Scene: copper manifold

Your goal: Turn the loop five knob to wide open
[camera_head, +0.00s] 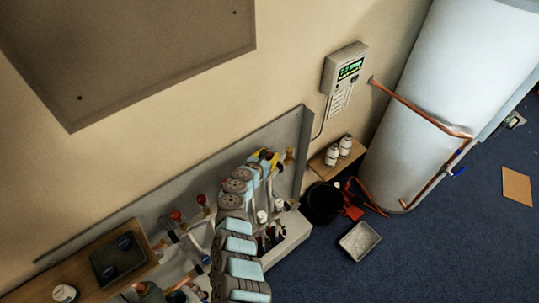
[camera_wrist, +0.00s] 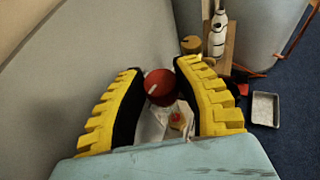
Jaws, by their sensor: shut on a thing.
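A round red knob (camera_wrist: 160,84) with a short white mark on its face sits between the two yellow fingers of my gripper (camera_wrist: 165,78) in the wrist view. The fingers flank it and are shut on it. The fingertips partly cover its sides. No loop number is readable, and I cannot tell how far it is turned. In the head view my gripper (camera_head: 268,157) is at the right end of the manifold's grey backboard (camera_head: 295,140), and the gripped knob is hidden there. Two other red knobs (camera_head: 176,215) (camera_head: 201,199) stand farther left on the manifold.
A brass fitting (camera_wrist: 191,45) is just beyond the fingers. White bottles (camera_head: 338,150) stand on a small wooden shelf, with a black bucket (camera_head: 322,204) below. A grey tray (camera_head: 360,241) lies on the blue floor. A wall controller (camera_head: 345,70) and large white tank (camera_head: 440,90) are at right.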

